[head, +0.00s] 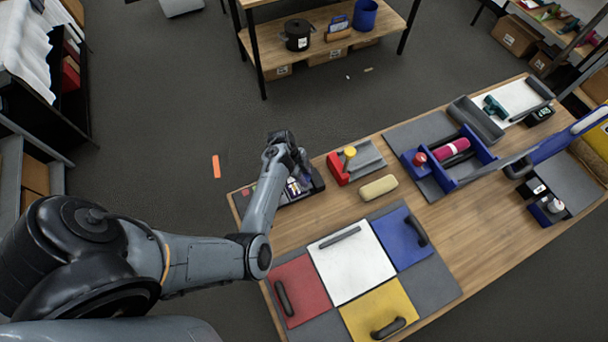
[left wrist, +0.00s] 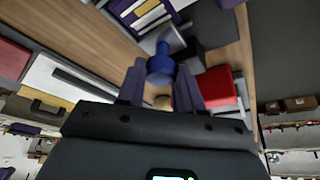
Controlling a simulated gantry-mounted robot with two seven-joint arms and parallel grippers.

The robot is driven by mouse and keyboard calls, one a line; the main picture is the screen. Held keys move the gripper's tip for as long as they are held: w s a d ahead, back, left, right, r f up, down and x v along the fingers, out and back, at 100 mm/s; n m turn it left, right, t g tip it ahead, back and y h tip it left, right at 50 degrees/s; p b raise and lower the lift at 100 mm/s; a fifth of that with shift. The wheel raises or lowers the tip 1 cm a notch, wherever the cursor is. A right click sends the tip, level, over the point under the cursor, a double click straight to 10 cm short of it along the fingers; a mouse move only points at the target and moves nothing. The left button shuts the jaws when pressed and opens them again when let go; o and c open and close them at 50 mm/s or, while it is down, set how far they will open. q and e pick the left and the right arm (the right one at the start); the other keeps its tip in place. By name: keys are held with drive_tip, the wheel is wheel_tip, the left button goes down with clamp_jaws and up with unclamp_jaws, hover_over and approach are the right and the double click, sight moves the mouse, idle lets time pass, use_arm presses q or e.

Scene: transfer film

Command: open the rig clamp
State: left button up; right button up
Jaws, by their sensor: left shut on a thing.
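In the left wrist view my left gripper (left wrist: 160,88) is shut on a round blue knob (left wrist: 160,66), which sits between its two fingertips. A blue stem runs from the knob toward a grey and dark fixture (left wrist: 205,38), which I take to be the rig with its clamp. I cannot tell whether the clamp is open or shut. In the head view my left gripper (head: 301,172) is low over the table's far left part, beside a dark tray (head: 318,180) holding small coloured items. The wrist hides the knob there.
A red and grey fixture with a yellow knob (head: 349,152) stands close to the right of my left gripper. A tan roll (head: 378,188) lies in front of it. Coloured panels with handles (head: 350,262) cover the near table. A blue tray (head: 486,157) holds a maroon roll further right.

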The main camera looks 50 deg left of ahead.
use_arm(q)
drive_tip(key=shift+w+r+g+p, duration=0.25)
drive_tip(key=shift+w+g+p, duration=0.15)
drive_tip(key=shift+g+p, duration=0.3)
drive_tip(key=shift+w+d+g+y, duration=0.15)
drive_tip(key=shift+w+g+y, duration=0.3)
drive_tip(key=shift+g, duration=0.25)
drive_tip(key=shift+w+d+f+n+g+y+b, duration=0.1)
drive_tip(key=shift+w+d+n+g+y+b, duration=0.1)
drive_tip(key=shift+w+g+b, duration=0.2)
drive_tip(key=shift+w+d+f+n+g+y+b, duration=0.15)
drive_tip(key=shift+w+n+g+b, duration=0.1)
drive_tip(key=shift+g+b, duration=0.2)
drive_tip(key=shift+w+g+b, duration=0.35)
drive_tip(key=shift+g+b, duration=0.4)
drive_tip(key=shift+b, duration=0.1)
drive_tip(key=shift+w+d+r+y+b, duration=0.1)
drive_tip(key=shift+w+r+y+b, duration=0.05)
drive_tip(key=shift+y+b, duration=0.15)
drive_tip(key=shift+g, duration=0.3)
